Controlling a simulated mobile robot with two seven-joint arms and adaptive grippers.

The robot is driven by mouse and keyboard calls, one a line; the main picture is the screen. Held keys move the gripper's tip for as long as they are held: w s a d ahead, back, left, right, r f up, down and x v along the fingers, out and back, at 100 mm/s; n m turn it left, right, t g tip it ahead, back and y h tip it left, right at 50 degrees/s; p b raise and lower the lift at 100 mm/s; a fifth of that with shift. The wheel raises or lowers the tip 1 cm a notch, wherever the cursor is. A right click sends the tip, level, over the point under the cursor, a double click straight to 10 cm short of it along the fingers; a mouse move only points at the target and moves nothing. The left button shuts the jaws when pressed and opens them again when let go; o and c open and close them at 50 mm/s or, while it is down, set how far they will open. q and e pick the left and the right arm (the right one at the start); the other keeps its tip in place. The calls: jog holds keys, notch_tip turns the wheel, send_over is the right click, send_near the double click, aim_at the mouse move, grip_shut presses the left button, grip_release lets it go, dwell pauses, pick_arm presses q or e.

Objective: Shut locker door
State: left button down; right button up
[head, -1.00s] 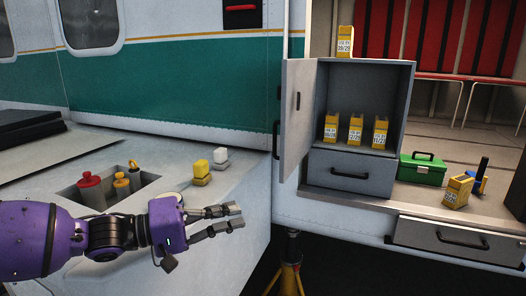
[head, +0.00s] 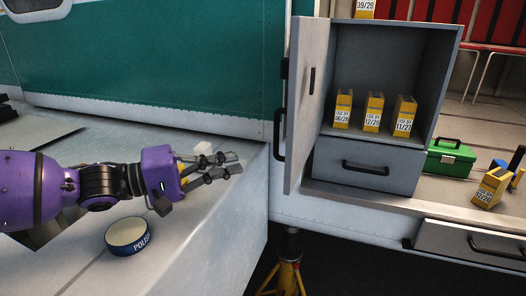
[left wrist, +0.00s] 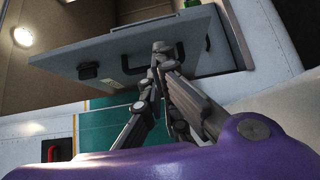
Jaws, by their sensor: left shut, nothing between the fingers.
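The grey locker door (head: 307,110) stands open, hinged at the left side of the grey locker (head: 440,75). It has a small dark slot and a black handle (head: 279,134) at its left edge. Several yellow boxes (head: 373,112) stand on the locker's shelf. My left gripper (head: 238,163) is shut and empty, to the left of the door and apart from it, over the pale counter. In the left wrist view, its closed fingertips (left wrist: 160,48) overlap the grey door panel (left wrist: 105,55); contact cannot be judged there. My right gripper is not in view.
Below the shelf is a closed drawer (head: 367,166); a lower drawer (head: 472,241) juts out at bottom right. A green toolbox (head: 446,161) and a yellow box (head: 491,187) sit right of the locker. A round blue-rimmed tin (head: 128,235) rests on the counter (head: 205,245).

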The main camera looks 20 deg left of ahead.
pick_arm(q)
jog(key=b+x, duration=0.3)
jog(key=x, duration=0.5)
jog(key=shift+w+d, duration=0.25)
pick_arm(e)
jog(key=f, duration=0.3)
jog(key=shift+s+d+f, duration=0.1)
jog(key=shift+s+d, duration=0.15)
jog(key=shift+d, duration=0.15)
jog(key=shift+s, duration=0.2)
